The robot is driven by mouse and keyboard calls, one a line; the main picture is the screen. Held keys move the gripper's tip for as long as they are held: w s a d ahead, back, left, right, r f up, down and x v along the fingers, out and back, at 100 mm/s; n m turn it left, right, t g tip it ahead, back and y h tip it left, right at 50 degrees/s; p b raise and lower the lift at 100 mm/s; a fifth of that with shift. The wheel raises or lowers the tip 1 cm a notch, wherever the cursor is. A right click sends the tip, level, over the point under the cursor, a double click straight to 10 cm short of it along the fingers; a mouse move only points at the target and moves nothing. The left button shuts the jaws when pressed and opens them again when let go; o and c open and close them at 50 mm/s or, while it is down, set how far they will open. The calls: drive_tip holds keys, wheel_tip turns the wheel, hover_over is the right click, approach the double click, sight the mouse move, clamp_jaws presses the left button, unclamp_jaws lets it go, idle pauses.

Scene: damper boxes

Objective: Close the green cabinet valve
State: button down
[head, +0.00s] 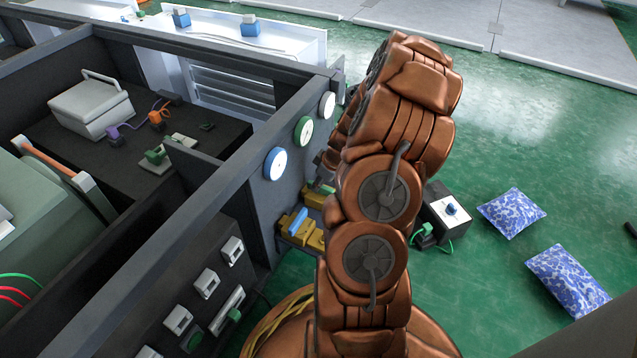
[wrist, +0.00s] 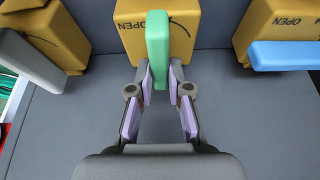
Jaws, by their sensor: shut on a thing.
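The green valve handle (wrist: 157,48) stands upright in the wrist view, in front of a yellow box (wrist: 128,32) marked OPEN with a curved arrow. My gripper (wrist: 161,78) is shut on this handle, with a lilac-padded finger on each side. In the head view the green handle (head: 321,188) and its yellow box (head: 313,199) show beside my arm on the dark cabinet's outer side. My fingers are hidden there behind my brown arm.
A yellow box (wrist: 275,22) with a blue handle (wrist: 286,55) stands at right, another (wrist: 52,32) with a grey handle (wrist: 25,58) at left. Blue (head: 275,164), green (head: 303,130) and white discs (head: 327,105) line the cabinet wall. Patterned cushions (head: 512,213) lie on the green floor.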

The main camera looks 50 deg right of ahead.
drive_tip(key=shift+r+m+p, duration=0.1)
drive_tip(key=shift+m+p, duration=0.2)
drive_tip(key=shift+p, duration=0.15)
drive_tip(key=m+p, duration=0.1)
drive_tip(key=p, duration=0.1)
drive_tip(key=m+h+p, duration=0.1)
drive_tip(key=shift+r+m+p, duration=0.25)
drive_tip(key=shift+m+p, duration=0.05)
drive_tip(key=shift+p, duration=0.1)
drive_tip(key=m+h+p, duration=0.2)
drive_tip(key=m+p, duration=0.3)
drive_tip(key=p, duration=0.3)
drive_tip(key=shift+d, duration=0.15)
drive_tip(key=m+p, duration=0.2)
drive_tip(key=p, duration=0.1)
drive_tip(key=m+g+h+p, duration=0.1)
drive_tip(key=m+p, duration=0.1)
drive_tip(key=p, duration=0.2)
drive_tip(key=shift+d+m+h, duration=0.15)
drive_tip(key=shift+m+h, duration=0.15)
drive_tip(key=shift+m, duration=0.1)
drive_tip(key=m+p, duration=0.2)
drive_tip(key=shift+g+h+p, duration=0.3)
drive_tip(key=shift+g+p, duration=0.05)
drive_tip(key=shift+g, duration=0.05)
drive_tip(key=shift+s+f+m+g+p, duration=0.15)
drive_tip(key=shift+f+m+g+p, duration=0.15)
drive_tip(key=shift+m+p, duration=0.5)
drive_tip(key=shift+d, duration=0.1)
